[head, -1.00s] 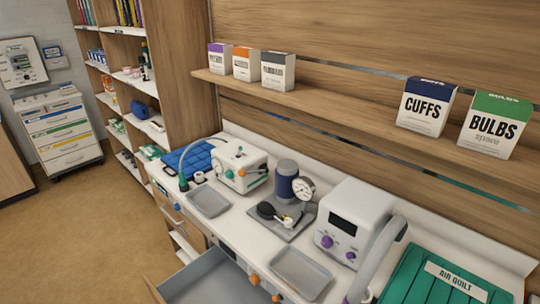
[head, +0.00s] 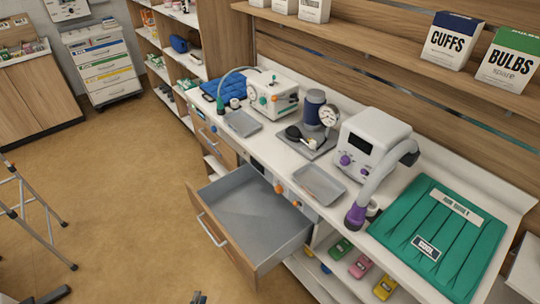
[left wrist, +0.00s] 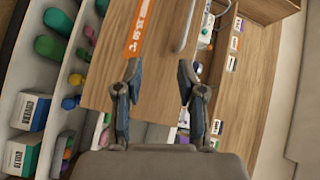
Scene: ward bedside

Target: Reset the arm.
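My left gripper (left wrist: 159,80) is open in the left wrist view, its two dark fingers apart with nothing between them. A wooden drawer front (left wrist: 155,50) with an orange label lies beyond the fingertips; I cannot tell the exact distance. In the head view only a small dark tip of what looks like my left gripper (head: 198,298) shows at the bottom edge, below the open drawer (head: 245,212). The rest of that arm is out of the picture. My right gripper is in neither view.
The pulled-out, empty-looking drawer juts into the room from the counter. On the counter are a grey tray (head: 319,184), a white monitor with a hose (head: 372,140) and a green quilt (head: 440,235). A metal frame (head: 40,215) stands at left. The brown floor between is clear.

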